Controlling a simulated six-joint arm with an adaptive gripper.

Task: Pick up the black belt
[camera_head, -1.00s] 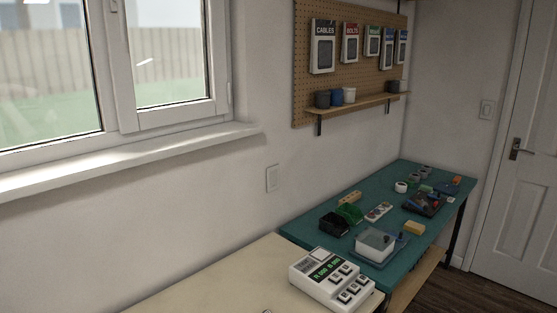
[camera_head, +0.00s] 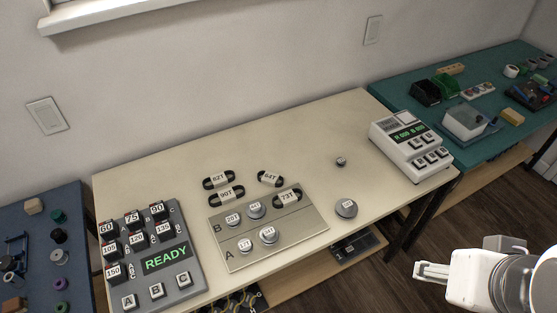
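Several black belts with white labels lie on the cream table, toward its back middle. They are the 82T belt (camera_head: 219,179), the 90T belt (camera_head: 226,196), the 64T belt (camera_head: 270,178) and the 73T belt (camera_head: 288,197). The 73T belt lies at the top right edge of the grey plate (camera_head: 307,228), and the 90T belt lies close to the plate's back edge. My gripper (camera_head: 419,271) is at the lower right, off the table's front edge and well apart from the belts. Its fingers are seen side-on, so its opening is unclear.
The grey plate carries several round pulleys (camera_head: 255,210); two loose knobs (camera_head: 346,208) stand right of it. A READY panel (camera_head: 166,258) is at left, a white keypad device (camera_head: 408,142) at right. Blue and teal tables flank the cream table (camera_head: 300,135).

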